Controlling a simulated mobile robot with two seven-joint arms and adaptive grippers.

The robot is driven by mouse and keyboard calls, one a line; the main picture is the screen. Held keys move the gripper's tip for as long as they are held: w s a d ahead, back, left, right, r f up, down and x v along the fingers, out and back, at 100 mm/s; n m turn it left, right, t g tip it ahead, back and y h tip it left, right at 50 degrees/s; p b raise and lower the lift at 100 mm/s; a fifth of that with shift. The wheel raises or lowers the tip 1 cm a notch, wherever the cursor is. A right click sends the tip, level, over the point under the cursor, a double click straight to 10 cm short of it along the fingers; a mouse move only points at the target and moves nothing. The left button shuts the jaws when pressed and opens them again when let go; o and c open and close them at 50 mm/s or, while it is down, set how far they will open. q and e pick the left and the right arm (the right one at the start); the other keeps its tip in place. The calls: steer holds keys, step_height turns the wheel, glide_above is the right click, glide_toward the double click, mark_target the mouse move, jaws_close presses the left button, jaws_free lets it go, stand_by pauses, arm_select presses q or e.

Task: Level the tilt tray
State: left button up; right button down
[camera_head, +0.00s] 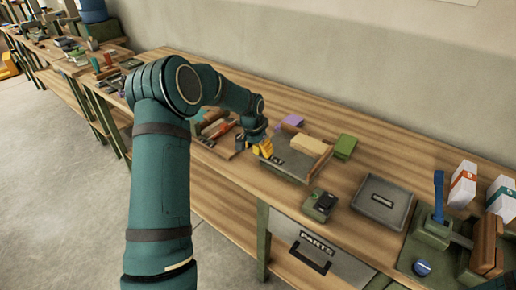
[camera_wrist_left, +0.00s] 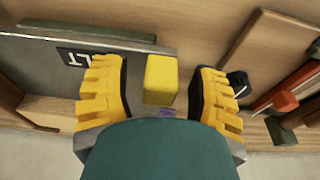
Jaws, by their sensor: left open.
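The tilt tray (camera_head: 292,163) is a grey plate with wooden sides on the workbench, with a pale wooden block (camera_head: 312,144) on its far part. Its slope is hard to judge. In the left wrist view the grey plate (camera_wrist_left: 30,65) carries a dark label ending in "LT". My left gripper (camera_head: 263,150) is at the tray's left edge, with its yellow fingers open. In the left wrist view a yellow block (camera_wrist_left: 160,80) at the plate's edge lies between the spread fingers, with gaps on both sides. My right gripper is not in view.
A wooden rack with red-handled tools (camera_wrist_left: 275,95) stands close beside the gripper. A green block (camera_head: 345,146) and a purple block (camera_head: 293,120) lie behind the tray. A small dark device (camera_head: 320,204) and a grey shallow tray (camera_head: 384,201) are to the right.

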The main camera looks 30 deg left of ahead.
arm_select(q)
step_height(320, 180, up, 12)
steer(key=s, duration=0.2)
steer(key=shift+s+a+f, duration=0.15)
stand_by(0.6)
